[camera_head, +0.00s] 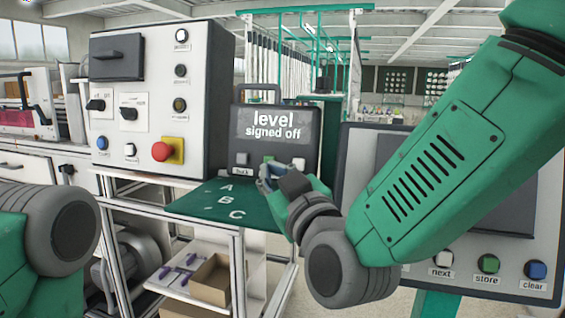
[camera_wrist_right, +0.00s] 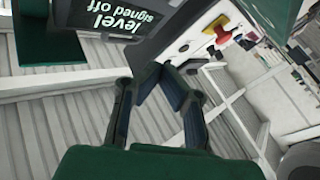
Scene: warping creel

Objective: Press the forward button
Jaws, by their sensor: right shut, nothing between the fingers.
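No label reading "forward" is legible to me. A dark case (camera_head: 275,128) with a screen reading "level signed off" stands on a green mat (camera_head: 200,203) marked A, B, C. Below its screen are a grey button (camera_head: 242,158) labelled "back", a partly covered green button (camera_head: 269,159) and a pale button (camera_head: 298,163) whose label is hidden. My right gripper (camera_head: 270,176) is shut and empty in front of the case's lower edge. In the right wrist view its fingertips (camera_wrist_right: 163,72) meet, with the case's screen (camera_wrist_right: 112,18) upside down beyond. My left gripper is out of view.
A control cabinet (camera_head: 205,95) with knobs, lamps and a red emergency stop (camera_head: 162,151) stands left of the case. A large panel (camera_head: 520,262) with "next", "store" and "clear" buttons is at right, partly behind my right arm. An open carton (camera_head: 212,280) sits below the mat.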

